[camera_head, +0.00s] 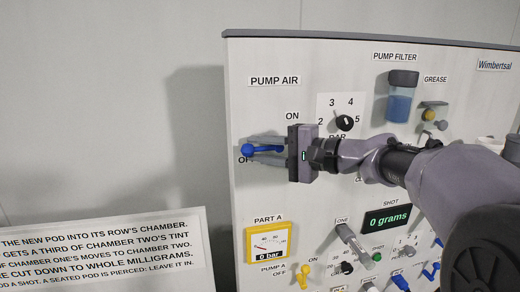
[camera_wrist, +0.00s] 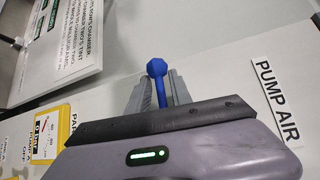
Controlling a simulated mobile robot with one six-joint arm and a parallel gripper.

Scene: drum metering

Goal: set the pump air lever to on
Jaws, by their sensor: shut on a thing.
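The pump air lever (camera_head: 262,149) is blue with a round knob at its left end. It sits on the panel below the PUMP AIR label (camera_head: 274,81) and lies about level, pointing left toward the partly covered OFF mark. The ON mark (camera_head: 292,116) is above it. My gripper (camera_head: 265,147) is around the lever, with its jaws shut on it. In the wrist view the blue lever (camera_wrist: 157,75) stands between the two grey fingers of my gripper (camera_wrist: 158,92), its knob showing at the fingertips. The lever's pivot is hidden by my gripper.
A yellow gauge (camera_head: 268,243) reading 0 bar is below. A black regulator knob (camera_head: 344,122) is to the right, close to my wrist. A blue filter bowl (camera_head: 400,100) and a 0 grams display (camera_head: 387,219) are farther right.

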